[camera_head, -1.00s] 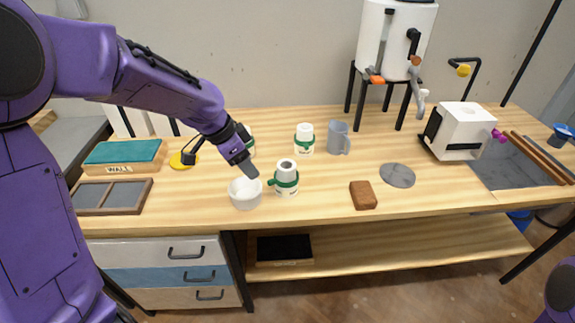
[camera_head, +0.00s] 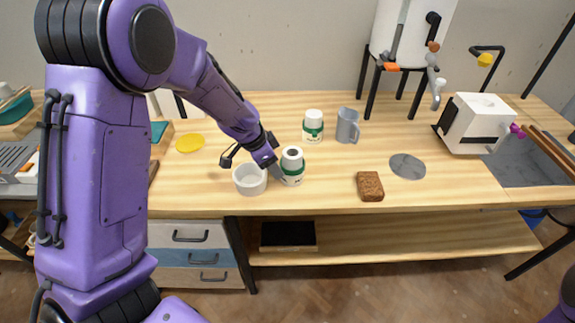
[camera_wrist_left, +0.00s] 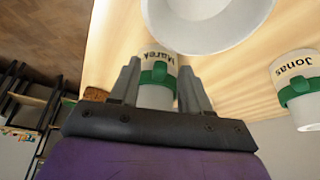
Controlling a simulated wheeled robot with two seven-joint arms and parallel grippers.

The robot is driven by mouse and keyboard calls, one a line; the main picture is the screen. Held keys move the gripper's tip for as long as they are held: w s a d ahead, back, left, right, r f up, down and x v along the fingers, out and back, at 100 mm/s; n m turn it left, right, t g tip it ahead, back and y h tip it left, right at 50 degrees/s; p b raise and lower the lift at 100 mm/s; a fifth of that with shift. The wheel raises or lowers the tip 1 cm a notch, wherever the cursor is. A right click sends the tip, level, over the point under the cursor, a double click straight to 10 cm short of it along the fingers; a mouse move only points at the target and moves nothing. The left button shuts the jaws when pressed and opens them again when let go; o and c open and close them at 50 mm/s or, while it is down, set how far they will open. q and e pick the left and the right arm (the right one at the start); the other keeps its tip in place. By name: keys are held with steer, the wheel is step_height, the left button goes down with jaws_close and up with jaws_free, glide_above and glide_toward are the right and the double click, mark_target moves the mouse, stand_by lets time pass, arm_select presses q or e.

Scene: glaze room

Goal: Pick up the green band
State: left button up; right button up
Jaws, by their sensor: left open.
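A green band (camera_head: 292,171) is around a white cup (camera_head: 292,155) standing near the front of the table. In the left wrist view the green band (camera_wrist_left: 157,75) shows on the cup marked Marek (camera_wrist_left: 155,95), in the gap between my fingers. My left gripper (camera_head: 276,170) is open beside this cup, with its fingers pointing down; in the left wrist view the gripper (camera_wrist_left: 160,68) has one finger on each side of the cup. Contact cannot be told. Another cup marked Jonas (camera_wrist_left: 295,68) also has a green band (camera_wrist_left: 297,90). My right gripper is out of view.
A white bowl (camera_head: 249,187) stands just left of the cup, close to my gripper. A brown block (camera_head: 370,188) and a grey disc (camera_head: 407,166) lie to the right, with bare wood between.

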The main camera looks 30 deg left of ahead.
arm_select(q)
jaws_close()
step_height(320, 180, up, 10)
steer(key=shift+p, duration=0.45)
steer(key=shift+r, duration=0.1)
